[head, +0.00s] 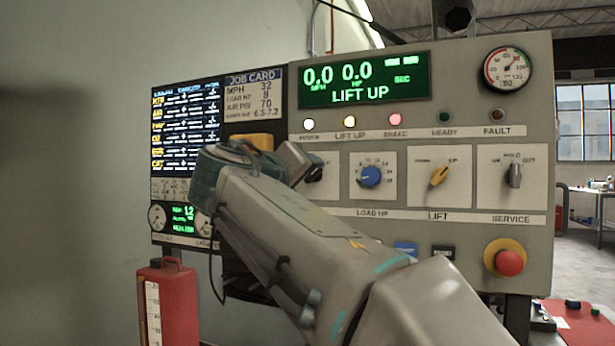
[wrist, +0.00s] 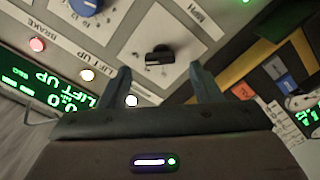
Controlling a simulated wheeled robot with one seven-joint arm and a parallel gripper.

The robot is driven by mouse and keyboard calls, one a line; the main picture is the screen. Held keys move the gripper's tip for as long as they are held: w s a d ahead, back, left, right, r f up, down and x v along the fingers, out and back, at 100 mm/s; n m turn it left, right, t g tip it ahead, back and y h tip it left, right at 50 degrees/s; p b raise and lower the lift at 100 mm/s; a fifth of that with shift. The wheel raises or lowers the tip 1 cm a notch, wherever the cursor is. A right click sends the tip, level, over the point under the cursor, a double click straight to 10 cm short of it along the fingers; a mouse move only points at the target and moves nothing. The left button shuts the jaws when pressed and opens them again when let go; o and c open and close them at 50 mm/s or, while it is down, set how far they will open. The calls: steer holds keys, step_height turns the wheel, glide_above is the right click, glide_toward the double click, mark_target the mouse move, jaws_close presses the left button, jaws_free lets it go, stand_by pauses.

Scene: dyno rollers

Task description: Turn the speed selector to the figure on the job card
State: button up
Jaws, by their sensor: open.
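The job card (head: 253,95) on the left screen reads MPH 32, LOAD HP 8 and AIR PSI 70. The speed selector, a black knob on a pale plate marked MPH, shows in the wrist view (wrist: 158,56). In the head view my arm and gripper hide most of that plate (head: 329,162). My gripper (wrist: 159,70) is open and empty, with one finger to each side of the knob in the picture. I see no contact, and cannot tell the depth gap. The figure the knob points to is not readable.
The blue LOAD HP knob (head: 370,176), yellow LIFT knob (head: 440,175) and grey SERVICE knob (head: 514,174) are to the right. A red stop button (head: 509,262) sits lower right. The green display (head: 364,80) reads 0.0 MPH and LIFT UP. A red container (head: 168,300) stands lower left.

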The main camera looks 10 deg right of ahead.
steer(key=p+v, duration=0.1)
steer(key=v, duration=0.8)
steer(key=shift+s+a, duration=0.2)
steer(key=shift+s, duration=0.1)
steer(key=shift+p, duration=0.3)
steer(key=s+d+f+n+g+y+p, duration=0.1)
steer(key=s+d+f+g+y+p, duration=0.3)
steer(key=d+f+g+p, duration=0.9)
steer(key=s+a+f+m+y+p, duration=0.1)
steer(key=s+a+y+p, duration=0.1)
steer(key=s+p, duration=0.3)
steer(key=s+a+f+m+t+y+p, duration=0.1)
steer(key=s+a+y+p, duration=0.2)
steer(key=p, duration=0.9)
steer(key=s+y, duration=0.1)
steer(key=s, duration=0.2)
steer(key=shift+s+f+m+y+p, duration=0.2)
steer(key=shift+f+m+y+p, duration=0.1)
steer(key=shift+f+m+p, duration=0.1)
